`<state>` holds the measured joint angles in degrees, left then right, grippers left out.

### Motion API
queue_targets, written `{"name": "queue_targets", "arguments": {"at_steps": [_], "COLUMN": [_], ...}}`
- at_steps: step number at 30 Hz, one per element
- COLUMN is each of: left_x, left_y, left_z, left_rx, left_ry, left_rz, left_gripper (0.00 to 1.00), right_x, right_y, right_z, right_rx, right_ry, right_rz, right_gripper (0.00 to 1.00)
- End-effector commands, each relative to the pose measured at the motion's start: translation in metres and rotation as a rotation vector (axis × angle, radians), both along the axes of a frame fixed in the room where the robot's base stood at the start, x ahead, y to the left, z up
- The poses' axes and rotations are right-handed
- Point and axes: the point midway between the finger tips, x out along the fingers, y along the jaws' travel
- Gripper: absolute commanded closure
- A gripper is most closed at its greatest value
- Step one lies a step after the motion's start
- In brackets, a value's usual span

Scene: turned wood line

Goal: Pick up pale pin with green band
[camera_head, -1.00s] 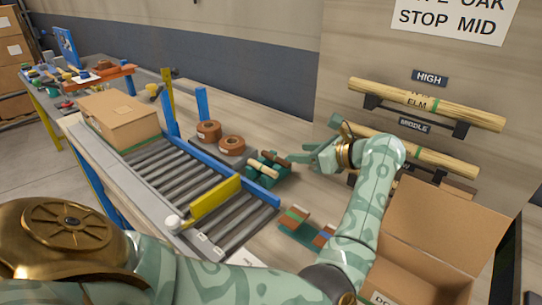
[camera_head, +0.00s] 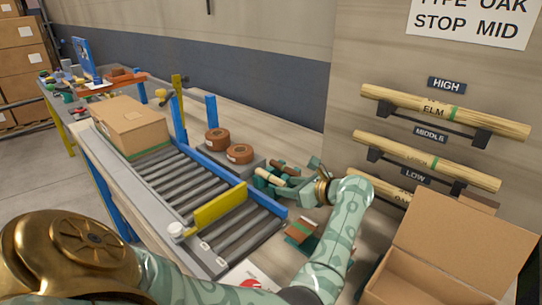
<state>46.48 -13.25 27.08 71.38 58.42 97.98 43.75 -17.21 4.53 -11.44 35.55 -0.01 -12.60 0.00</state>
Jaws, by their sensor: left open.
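A pale pin (camera_head: 269,177) lies in a small green holder on the bench, right of the conveyor's end. I cannot make out a green band on it at this size. Darker brown pins (camera_head: 285,169) lie just behind it. My left gripper (camera_head: 293,184) is open, low over the right side of this holder and close to the pale pin, with its fingers pointing left. Its green fingers blend with the holder, so I cannot tell whether they touch anything. My right gripper is out of view.
A roller conveyor (camera_head: 190,185) with a yellow bar (camera_head: 220,204) is to the left. An open cardboard box (camera_head: 455,245) is at right, under wall racks holding long wooden rods (camera_head: 440,110) with green bands.

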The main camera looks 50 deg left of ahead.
Motion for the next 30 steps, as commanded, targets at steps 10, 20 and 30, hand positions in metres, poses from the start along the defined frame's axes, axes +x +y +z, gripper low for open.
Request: {"name": "queue_targets", "arguments": {"at_steps": [10,20,30], "left_x": [0.0,0.0,0.0], "left_y": [0.004,0.004,0.004], "left_z": [-0.001,-0.001,0.012], "left_rx": [0.0,0.0,0.0], "left_ry": [0.0,0.0,-0.002], "left_rz": [-0.001,-0.001,-0.002], "left_gripper": [0.74,1.0,1.0], "right_x": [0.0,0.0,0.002], "right_y": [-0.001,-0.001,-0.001], "right_z": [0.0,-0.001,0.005], "right_rx": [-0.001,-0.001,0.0], "right_ry": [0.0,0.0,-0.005], "right_rz": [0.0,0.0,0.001], "right_gripper": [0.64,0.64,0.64]}}
